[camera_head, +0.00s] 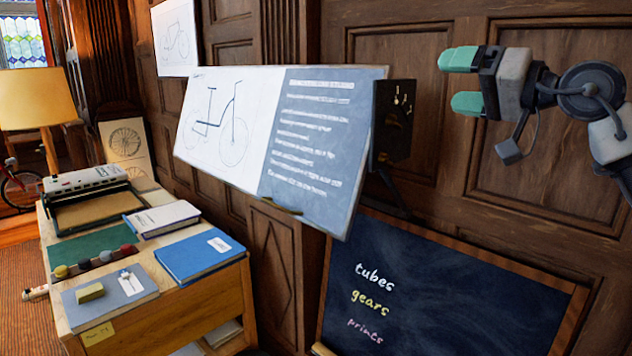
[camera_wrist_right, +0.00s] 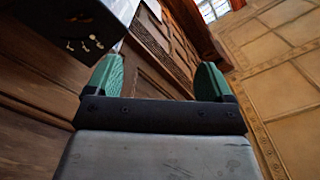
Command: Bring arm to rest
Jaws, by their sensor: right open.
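My right gripper (camera_head: 463,82) is raised at the upper right of the head view, in front of the dark wood panelling. Its two green fingertips are apart and point left, with nothing between them. In the right wrist view the gripper (camera_wrist_right: 158,80) also shows open and empty. The drafting board (camera_head: 318,150), with a bicycle drawing and white writing on blue, is left of the gripper and apart from it. My left gripper is not in view.
A dark box (camera_head: 394,122) sits at the drafting board's right edge; it also shows in the right wrist view (camera_wrist_right: 75,40). A chalkboard (camera_head: 440,290) leans below. A wooden desk (camera_head: 200,300) with books and a lamp (camera_head: 38,98) stand at left.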

